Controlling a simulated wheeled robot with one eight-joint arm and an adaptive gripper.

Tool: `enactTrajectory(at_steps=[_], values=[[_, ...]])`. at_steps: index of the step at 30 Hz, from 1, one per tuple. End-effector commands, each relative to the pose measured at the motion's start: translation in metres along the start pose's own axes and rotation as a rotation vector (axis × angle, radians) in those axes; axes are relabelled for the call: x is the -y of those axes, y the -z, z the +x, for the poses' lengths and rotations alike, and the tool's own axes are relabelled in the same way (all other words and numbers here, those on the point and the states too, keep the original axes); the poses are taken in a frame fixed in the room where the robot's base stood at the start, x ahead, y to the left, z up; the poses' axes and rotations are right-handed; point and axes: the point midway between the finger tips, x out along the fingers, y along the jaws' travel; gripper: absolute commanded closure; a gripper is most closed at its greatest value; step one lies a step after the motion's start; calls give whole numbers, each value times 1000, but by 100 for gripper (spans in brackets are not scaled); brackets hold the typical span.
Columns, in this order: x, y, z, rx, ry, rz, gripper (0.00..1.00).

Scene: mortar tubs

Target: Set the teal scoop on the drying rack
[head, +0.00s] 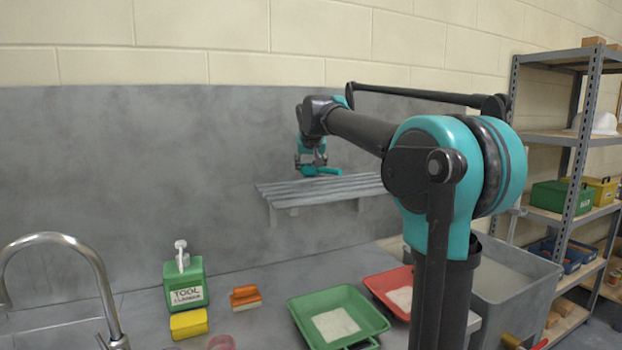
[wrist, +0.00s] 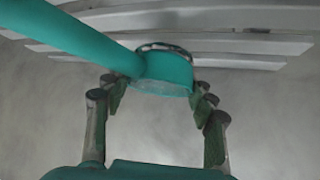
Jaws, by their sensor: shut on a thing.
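The teal scoop (head: 326,171) is in my gripper (head: 311,164) in the head view, over the left part of the slatted grey drying rack (head: 300,190) on the wall. In the wrist view the scoop (wrist: 95,45) has its thick handle running to the upper left and its rounded end (wrist: 166,73) between my fingers. My gripper is shut on the scoop. Rack slats (wrist: 225,45) show behind the scoop in the wrist view. I cannot tell whether the scoop touches them.
Below the rack, the counter holds a green tool cleaner bottle (head: 184,286), a yellow sponge (head: 188,323), an orange brush (head: 245,297), a green tray (head: 303,312) and a red tray (head: 378,284). A faucet (head: 88,255) stands left. Shelving (head: 567,138) stands right. The rack's visible slats are bare.

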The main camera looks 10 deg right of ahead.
Motion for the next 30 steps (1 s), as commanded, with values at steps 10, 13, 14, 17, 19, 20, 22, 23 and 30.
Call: enactTrajectory(at_steps=[10, 13, 14, 17, 19, 20, 22, 23, 30], values=[[0, -26, 25, 0, 0, 0, 76], [0, -26, 25, 0, 0, 0, 76], [0, -26, 25, 0, 0, 0, 76], [0, -26, 26, 0, 0, 0, 76], [0, -27, 27, 0, 0, 0, 76], [0, -27, 27, 0, 0, 0, 42], [0, -27, 27, 0, 0, 0, 33], [0, -27, 27, 0, 0, 0, 29], [0, -27, 27, 0, 0, 0, 23]])
